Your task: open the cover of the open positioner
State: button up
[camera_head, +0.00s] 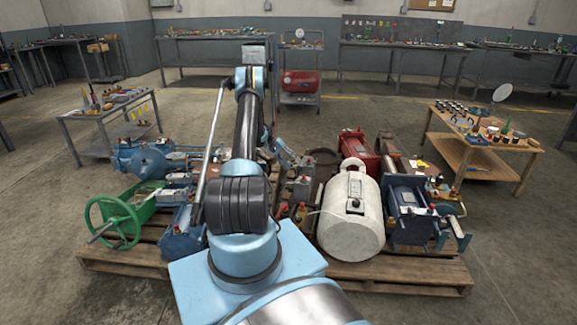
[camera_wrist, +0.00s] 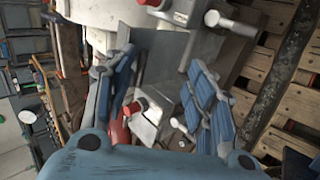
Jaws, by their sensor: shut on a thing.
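My gripper (camera_wrist: 163,62) shows in the wrist view, with blue-padded fingers on either side of a grey metal plate (camera_wrist: 143,42). It is shut on this plate, which looks like the positioner's cover; the exact contact is partly hidden. A pale metal bracket (camera_wrist: 148,118) and a red part (camera_wrist: 120,128) lie below, between the fingers. In the head view my gripper (camera_head: 291,163) is small among the parts at the middle of the pallet, partly behind my arm. A small grey housing (camera_head: 300,188) stands just below it; I cannot tell surely whether it is the positioner.
The wooden pallet (camera_head: 400,272) is crowded. A white cylinder (camera_head: 343,228) and a blue motor (camera_head: 408,222) stand to the right, a green valve with handwheel (camera_head: 133,212) to the left. A red unit (camera_head: 358,152) is behind. Open floor surrounds the pallet.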

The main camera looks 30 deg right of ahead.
jog(key=shift+s+a+f, duration=0.1)
jog(key=shift+a+f, duration=0.05)
jog(key=shift+a, duration=0.1)
jog(key=shift+a, duration=0.1)
jog(key=shift+c, duration=0.2)
jog(key=v, duration=1.2)
jog(key=shift+d, duration=0.35)
jog(key=shift+c, duration=0.3)
